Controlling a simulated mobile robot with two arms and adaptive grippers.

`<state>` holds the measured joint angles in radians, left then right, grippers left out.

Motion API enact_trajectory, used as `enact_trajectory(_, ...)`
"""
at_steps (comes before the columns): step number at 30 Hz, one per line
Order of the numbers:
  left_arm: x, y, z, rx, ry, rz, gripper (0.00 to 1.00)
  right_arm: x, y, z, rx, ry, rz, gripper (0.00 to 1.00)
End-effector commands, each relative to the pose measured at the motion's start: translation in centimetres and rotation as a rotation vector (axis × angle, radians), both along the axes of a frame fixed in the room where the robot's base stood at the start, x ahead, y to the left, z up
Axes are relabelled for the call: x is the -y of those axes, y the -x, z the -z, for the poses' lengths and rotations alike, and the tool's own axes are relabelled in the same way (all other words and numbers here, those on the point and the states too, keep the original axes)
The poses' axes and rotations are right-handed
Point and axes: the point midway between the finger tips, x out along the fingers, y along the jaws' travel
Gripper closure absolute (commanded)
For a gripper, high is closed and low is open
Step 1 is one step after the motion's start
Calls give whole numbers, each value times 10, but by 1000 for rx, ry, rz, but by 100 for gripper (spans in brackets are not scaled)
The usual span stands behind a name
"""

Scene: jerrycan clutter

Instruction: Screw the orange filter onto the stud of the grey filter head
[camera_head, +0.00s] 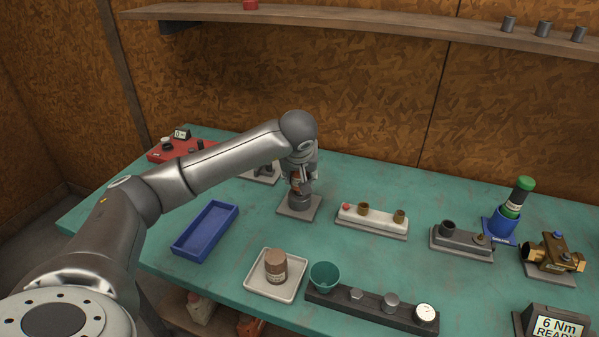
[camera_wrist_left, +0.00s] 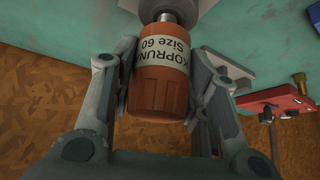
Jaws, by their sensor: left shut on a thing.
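My left gripper (camera_head: 299,180) is shut on the orange filter (camera_head: 295,184) above the grey filter head (camera_head: 300,201), which stands on a flat grey plate. In the left wrist view the filter (camera_wrist_left: 163,80) sits between the two fingers (camera_wrist_left: 162,95), its label reading "KOPRUN Size 60" upside down. My right gripper is not in view.
A blue tray (camera_head: 180,245) lies left of the head; a white block with fittings (camera_head: 372,226) stands to its right. In front are a pale tray (camera_head: 252,284) with a brown canister (camera_head: 276,262), and a teal cup (camera_head: 323,272). A red device (camera_head: 160,155) is at the back left.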

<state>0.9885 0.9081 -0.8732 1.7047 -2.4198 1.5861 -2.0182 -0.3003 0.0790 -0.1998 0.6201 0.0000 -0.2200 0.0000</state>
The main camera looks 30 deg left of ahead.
Motion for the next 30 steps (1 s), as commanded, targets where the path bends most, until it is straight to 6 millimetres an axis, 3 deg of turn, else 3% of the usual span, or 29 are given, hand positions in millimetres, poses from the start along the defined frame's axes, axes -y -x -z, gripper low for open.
enact_trajectory(30,0,0,13,2,1,0,84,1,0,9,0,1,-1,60)
